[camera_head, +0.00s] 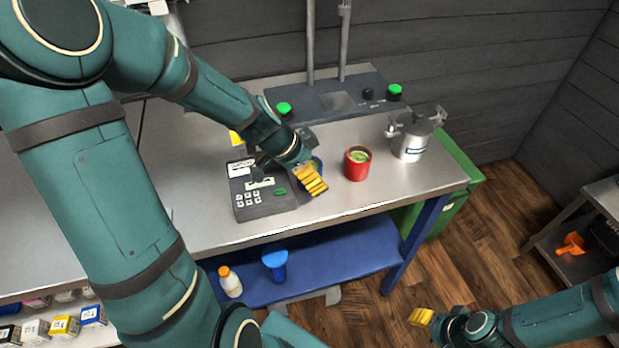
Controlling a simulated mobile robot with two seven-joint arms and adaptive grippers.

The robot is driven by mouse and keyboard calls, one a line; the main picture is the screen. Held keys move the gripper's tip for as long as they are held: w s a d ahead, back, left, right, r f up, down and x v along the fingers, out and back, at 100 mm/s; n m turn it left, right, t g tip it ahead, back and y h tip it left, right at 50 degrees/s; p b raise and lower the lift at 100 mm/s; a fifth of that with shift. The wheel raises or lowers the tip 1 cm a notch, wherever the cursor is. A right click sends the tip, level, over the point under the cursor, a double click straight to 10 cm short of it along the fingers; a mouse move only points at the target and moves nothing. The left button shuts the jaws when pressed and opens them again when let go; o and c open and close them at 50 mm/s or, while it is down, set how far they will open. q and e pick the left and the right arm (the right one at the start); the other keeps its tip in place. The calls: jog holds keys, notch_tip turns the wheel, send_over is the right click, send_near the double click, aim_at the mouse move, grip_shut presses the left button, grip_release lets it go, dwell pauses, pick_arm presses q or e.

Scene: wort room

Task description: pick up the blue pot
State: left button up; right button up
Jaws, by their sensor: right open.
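The blue pot (318,164) stands on the steel bench, left of a red pot (357,164). Only a blue sliver of it shows; my left gripper hides most of it. My left arm comes in from the left, and the yellow fingertips of the left gripper (311,181) are in front of the pot in this view. I cannot tell whether they touch it or how far apart they are. My right gripper (421,316) is open, low at the bottom right over the wooden floor, well away from the pot.
A grey keypad device (261,197) stands left of the pot. A metal canister (411,136) is right of the red pot. A grey stand base (330,103) with green knobs is behind. A blue lower shelf (340,277) holds a blue container (275,263) and a white bottle (230,283).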

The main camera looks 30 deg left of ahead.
pick_arm(q)
jog(key=shift+w+d+f, duration=0.1)
jog(key=shift+f, duration=0.1)
jog(key=c, duration=1.4)
jog(key=shift+r, duration=0.15)
